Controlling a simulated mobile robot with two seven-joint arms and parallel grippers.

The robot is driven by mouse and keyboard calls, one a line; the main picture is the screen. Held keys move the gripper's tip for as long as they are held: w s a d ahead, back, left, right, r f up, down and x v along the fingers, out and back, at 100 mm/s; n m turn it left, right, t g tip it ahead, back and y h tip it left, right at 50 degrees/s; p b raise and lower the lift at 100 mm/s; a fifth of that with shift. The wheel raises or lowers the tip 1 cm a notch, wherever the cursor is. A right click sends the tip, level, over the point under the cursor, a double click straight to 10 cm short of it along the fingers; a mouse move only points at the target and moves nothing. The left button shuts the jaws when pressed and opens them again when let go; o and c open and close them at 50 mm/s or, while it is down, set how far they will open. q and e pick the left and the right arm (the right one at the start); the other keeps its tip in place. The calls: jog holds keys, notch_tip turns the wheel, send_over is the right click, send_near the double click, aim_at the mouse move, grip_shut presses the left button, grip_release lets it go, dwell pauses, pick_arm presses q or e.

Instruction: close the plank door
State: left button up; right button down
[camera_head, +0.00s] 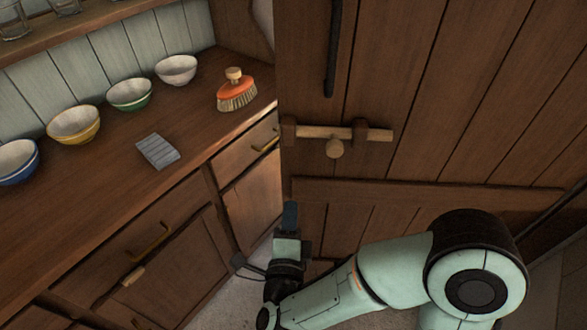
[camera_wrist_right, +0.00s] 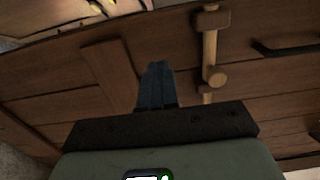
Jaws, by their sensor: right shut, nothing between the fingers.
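The plank door (camera_head: 440,110) is brown wood and fills the right half of the head view. It bears a dark vertical handle (camera_head: 333,50) and a wooden sliding latch (camera_head: 335,138) with a round knob. My right gripper (camera_head: 290,214) is shut and empty, low in front of the door's left edge, below the latch. In the right wrist view the shut fingers (camera_wrist_right: 156,84) point at the door's planks (camera_wrist_right: 60,85), with the latch bar (camera_wrist_right: 211,55) to their right. I cannot tell whether the fingers touch the door. My left gripper is not in view.
A wooden counter (camera_head: 190,120) with drawers stands to the left, close to the door's left edge. It holds several bowls, such as the white bowl (camera_head: 176,69), a grey ridged block (camera_head: 157,151) and an orange brush (camera_head: 236,90). A little floor (camera_head: 235,290) shows below.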

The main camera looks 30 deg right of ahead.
aim_at(295, 155)
jog(key=p+x, duration=0.3)
jog(key=x, duration=0.9)
jog(key=shift+w+d, duration=0.15)
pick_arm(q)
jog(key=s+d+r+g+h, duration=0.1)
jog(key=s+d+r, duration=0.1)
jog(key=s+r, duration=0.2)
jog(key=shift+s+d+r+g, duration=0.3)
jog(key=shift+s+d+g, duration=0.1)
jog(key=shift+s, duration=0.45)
pick_arm(e)
jog(key=shift+w+d, duration=0.35)
jog(key=shift+w, duration=0.2)
